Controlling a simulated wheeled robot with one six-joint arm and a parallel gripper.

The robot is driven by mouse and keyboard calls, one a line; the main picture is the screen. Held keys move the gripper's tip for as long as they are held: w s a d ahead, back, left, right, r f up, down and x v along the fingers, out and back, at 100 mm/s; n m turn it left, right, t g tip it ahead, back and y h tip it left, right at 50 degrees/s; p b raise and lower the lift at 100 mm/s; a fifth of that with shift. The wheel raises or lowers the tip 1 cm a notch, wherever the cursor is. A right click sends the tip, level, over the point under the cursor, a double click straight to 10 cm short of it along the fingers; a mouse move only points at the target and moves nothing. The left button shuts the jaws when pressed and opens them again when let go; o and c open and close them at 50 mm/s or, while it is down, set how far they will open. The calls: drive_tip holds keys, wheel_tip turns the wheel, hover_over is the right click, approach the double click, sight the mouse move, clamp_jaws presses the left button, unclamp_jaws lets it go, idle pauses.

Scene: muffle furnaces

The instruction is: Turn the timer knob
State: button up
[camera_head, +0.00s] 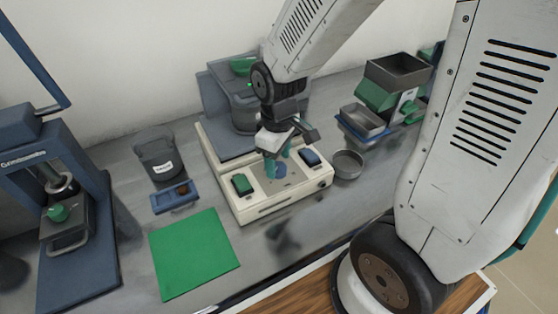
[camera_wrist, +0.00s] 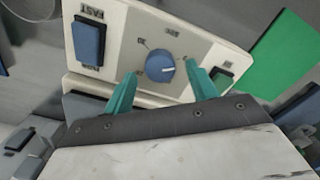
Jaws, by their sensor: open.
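The timer knob is a round blue dial (camera_wrist: 160,68) with a white pointer mark, set in a pale panel (camera_wrist: 205,45) with dark lettering around it. In the wrist view my gripper (camera_wrist: 160,85) has its two teal fingers apart, one on each side of the knob's lower part, with the knob between and just beyond the tips. I cannot tell whether either finger touches it. In the head view my gripper (camera_head: 276,164) points down over the front panel of the cream machine (camera_head: 262,208), and the knob (camera_head: 281,170) is partly hidden behind the fingers.
A green switch (camera_head: 242,184) and a blue switch (camera_head: 310,158) flank the knob. A green mat (camera_head: 195,254) lies front left. A round grey dish (camera_head: 348,163) is right of the machine. A dark bucket (camera_head: 156,152) stands left, and a blue press (camera_head: 62,190) further left.

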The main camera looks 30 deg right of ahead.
drive_tip(key=shift+f, duration=0.65)
drive_tip(key=c, duration=1)
